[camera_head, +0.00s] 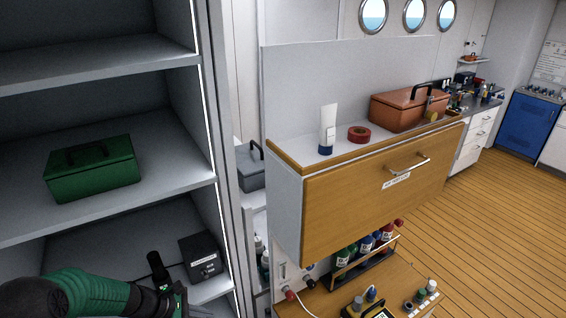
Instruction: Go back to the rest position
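My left arm comes in from the lower left in the head view, with a green and black forearm. My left gripper (170,290) is at the bottom edge, in front of the lower part of the grey shelf unit (105,64). One black finger part points up; the rest is partly cut off by the frame, so I cannot tell how wide it is. I see nothing clearly held in it. My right gripper is not in view.
A green toolbox (93,168) sits on the middle shelf and a black box (201,257) on the lower one. A wooden cabinet (355,208) at centre bears a white tube (327,128), red tape roll (359,134) and brown case (408,108). The floor (490,215) at right is clear.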

